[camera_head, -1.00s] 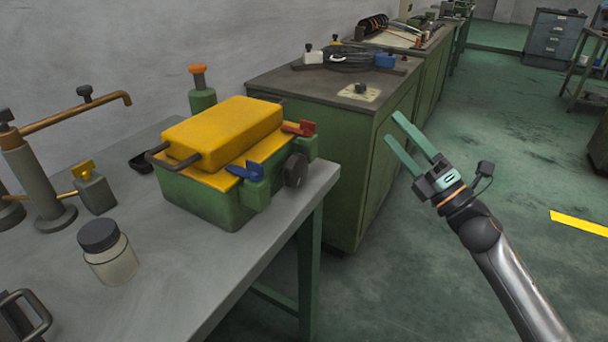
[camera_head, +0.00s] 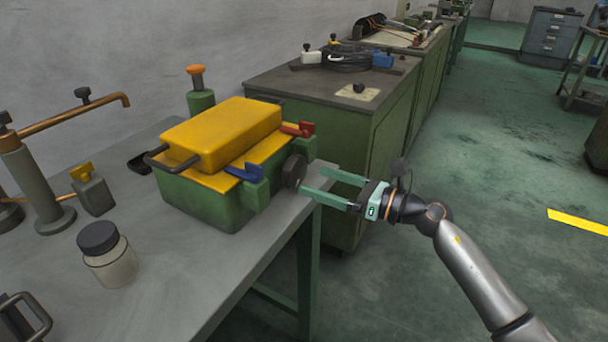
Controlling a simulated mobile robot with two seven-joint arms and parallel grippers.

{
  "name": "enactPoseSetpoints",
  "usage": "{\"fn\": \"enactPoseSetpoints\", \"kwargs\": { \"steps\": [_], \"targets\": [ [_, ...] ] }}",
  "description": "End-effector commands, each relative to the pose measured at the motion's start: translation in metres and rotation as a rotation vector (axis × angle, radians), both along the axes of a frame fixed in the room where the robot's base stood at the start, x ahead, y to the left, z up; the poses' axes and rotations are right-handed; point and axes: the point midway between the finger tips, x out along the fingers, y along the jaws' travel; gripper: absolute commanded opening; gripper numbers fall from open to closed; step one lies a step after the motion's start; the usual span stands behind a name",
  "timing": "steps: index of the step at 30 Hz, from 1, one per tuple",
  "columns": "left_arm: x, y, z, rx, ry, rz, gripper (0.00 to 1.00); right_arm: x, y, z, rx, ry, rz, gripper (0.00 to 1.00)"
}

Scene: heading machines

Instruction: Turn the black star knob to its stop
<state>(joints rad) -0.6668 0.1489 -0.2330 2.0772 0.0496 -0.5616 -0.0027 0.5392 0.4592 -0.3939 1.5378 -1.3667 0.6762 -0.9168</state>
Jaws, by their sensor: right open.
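The black star knob (camera_head: 294,171) is on the right-hand side of a green box with a yellow lid (camera_head: 222,134), which stands on the grey table. My right gripper (camera_head: 312,182) comes in from the right with its two green fingers pointing left at the knob. It is open, with nothing seen between the fingers. The nearer fingertip is close to the knob's right edge; I cannot tell whether they touch. My left gripper is not in view.
A blue lever (camera_head: 245,172) and a red lever (camera_head: 299,129) flank the knob on the box. A jar with a black lid (camera_head: 107,253) stands at the table's front left. A green cabinet (camera_head: 350,130) stands behind my right gripper.

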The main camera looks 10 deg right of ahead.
Motion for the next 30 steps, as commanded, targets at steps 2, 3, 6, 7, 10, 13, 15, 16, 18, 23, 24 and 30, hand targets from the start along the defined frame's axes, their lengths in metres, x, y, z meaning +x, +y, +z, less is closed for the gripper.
{"fn": "enactPoseSetpoints", "kwargs": {
  "steps": [2,3,6,7,10,13,15,16,18,23,24,30],
  "targets": [
    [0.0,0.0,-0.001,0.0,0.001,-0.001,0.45,0.009,0.013,0.001,0.004,0.0,0.001,1.0],
    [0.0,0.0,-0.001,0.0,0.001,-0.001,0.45,0.012,0.018,0.001,0.004,0.0,0.001,1.0],
    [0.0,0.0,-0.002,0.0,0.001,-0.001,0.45,0.02,0.028,0.0,0.002,0.0,0.0,1.0],
    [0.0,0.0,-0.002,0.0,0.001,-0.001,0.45,0.021,0.03,0.0,0.002,0.0,-0.001,1.0],
    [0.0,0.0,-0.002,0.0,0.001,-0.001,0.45,0.025,0.035,0.0,0.003,0.001,-0.001,1.0],
    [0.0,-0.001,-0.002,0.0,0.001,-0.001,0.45,0.026,0.037,0.0,0.001,0.0,-0.001,1.0],
    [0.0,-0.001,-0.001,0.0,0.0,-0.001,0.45,0.026,0.037,0.0,0.001,0.0,-0.001,1.0],
    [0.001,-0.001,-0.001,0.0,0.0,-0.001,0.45,0.026,0.037,0.0,0.001,0.0,-0.001,1.0],
    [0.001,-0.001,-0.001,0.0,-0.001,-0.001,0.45,0.026,0.037,0.0,0.001,0.0,-0.001,1.0],
    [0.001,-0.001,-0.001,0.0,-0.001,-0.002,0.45,0.026,0.037,0.0,0.001,0.0,-0.001,0.88],
    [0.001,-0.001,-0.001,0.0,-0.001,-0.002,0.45,0.026,0.037,0.0,0.001,0.0,-0.001,0.83],
    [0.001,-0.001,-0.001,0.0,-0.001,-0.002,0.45,0.026,0.037,0.0,0.002,0.001,-0.001,0.61]
  ]
}}
